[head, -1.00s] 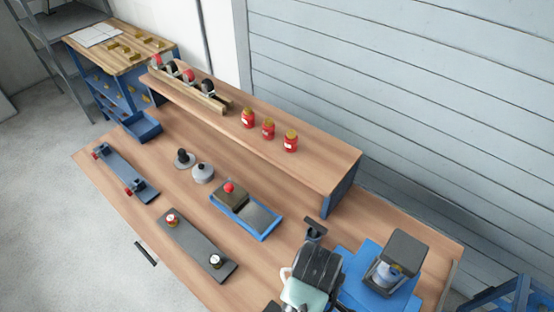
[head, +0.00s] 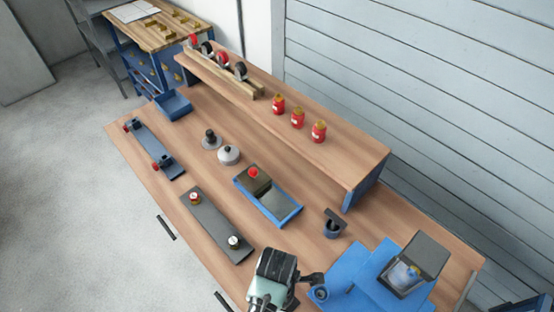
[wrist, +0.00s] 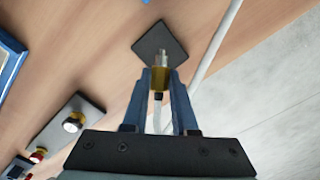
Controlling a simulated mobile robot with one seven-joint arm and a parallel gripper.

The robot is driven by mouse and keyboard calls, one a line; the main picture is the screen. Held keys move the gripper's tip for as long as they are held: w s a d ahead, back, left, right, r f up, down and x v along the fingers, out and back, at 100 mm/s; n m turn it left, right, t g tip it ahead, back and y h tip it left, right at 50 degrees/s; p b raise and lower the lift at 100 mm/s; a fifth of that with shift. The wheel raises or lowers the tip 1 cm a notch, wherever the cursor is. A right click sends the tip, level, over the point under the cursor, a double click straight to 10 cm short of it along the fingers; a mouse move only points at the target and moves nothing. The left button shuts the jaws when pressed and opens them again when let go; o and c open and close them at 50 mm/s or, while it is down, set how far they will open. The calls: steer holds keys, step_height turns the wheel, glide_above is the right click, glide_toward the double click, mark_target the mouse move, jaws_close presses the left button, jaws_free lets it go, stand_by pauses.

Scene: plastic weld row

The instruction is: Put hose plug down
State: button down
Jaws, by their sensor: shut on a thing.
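The hose plug (wrist: 160,82), a brass-coloured body with a silvery tip, is held between the blue-grey fingers of my gripper (wrist: 160,76) in the wrist view. A pale hose (wrist: 157,118) runs back from it between the fingers. Its tip lies in front of a dark square pad (wrist: 151,42) on the wooden table. I cannot tell whether plug and pad touch. In the head view my gripper (head: 312,281) is at the bottom, left of the blue stand, and the plug cannot be made out.
A blue stand (head: 351,271) with a grey holder (head: 425,257) fills the bench's near right. A dark cup (head: 332,229), a blue tray (head: 287,210) and a grey plate (head: 215,225) stand nearby. In the wrist view a white hose (wrist: 216,50) crosses beside the pad.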

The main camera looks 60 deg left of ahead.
steer(key=shift+f, duration=1.25)
steer(key=shift+f, duration=0.2)
steer(key=c, duration=0.7)
jaws_free()
steer(key=shift+r, duration=0.15)
step_height(320, 180, up, 12)
steer(key=shift+w+a+r, duration=0.1)
steer(key=shift+w, duration=0.05)
